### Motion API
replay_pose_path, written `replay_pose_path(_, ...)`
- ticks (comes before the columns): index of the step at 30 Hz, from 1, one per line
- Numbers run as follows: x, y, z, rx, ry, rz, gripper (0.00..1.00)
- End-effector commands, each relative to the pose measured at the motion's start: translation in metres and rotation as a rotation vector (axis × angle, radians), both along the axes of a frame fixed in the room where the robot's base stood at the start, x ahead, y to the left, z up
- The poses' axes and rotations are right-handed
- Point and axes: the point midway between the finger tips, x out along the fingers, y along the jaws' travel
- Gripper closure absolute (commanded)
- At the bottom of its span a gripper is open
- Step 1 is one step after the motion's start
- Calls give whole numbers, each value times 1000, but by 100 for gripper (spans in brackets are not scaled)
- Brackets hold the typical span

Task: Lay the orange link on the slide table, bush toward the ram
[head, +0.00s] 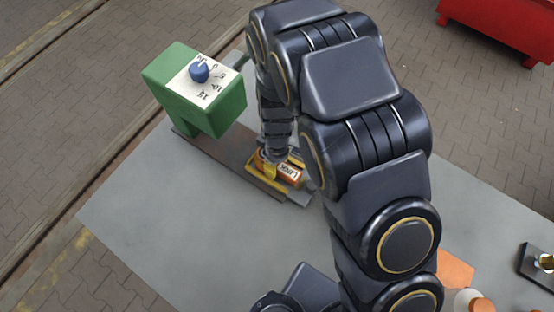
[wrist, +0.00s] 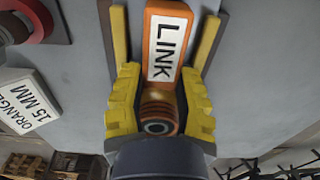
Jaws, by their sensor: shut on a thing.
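The orange link (head: 288,174), with a white LINK label, lies low between the yellow side strips of the slide table (head: 264,188) in the head view. In the wrist view the link (wrist: 163,45) has its label end away from me. Its round bush end (wrist: 158,118) is close to my palm. My gripper (wrist: 160,98) is shut on the link near the bush end, one yellow finger on each side. In the head view my arm partly covers the gripper. I cannot tell whether the link rests fully on the table. The ram is not clearly visible.
The green press (head: 195,95), with a blue knob and dial, stands left of the link on a dark base rail. A sign reading ORANGE 15 MM (wrist: 22,102) is at the left. A dark block (head: 540,262) and orange patch (head: 455,267) lie right. The grey bench front-left is clear.

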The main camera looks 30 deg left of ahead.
Motion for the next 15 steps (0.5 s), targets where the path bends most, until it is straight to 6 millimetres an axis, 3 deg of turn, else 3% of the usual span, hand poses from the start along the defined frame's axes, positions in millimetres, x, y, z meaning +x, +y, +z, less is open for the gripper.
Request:
replay_pose_path(2, 0, 0, -2, 1, 0, 0, 100)
replay_pose_path(3, 0, 0, -2, 1, -1, 0, 55)
replay_pose_path(4, 0, 1, -1, 2, -1, 0, 42)
replay_pose_path(15, 0, 1, 0, 2, -2, 0, 41)
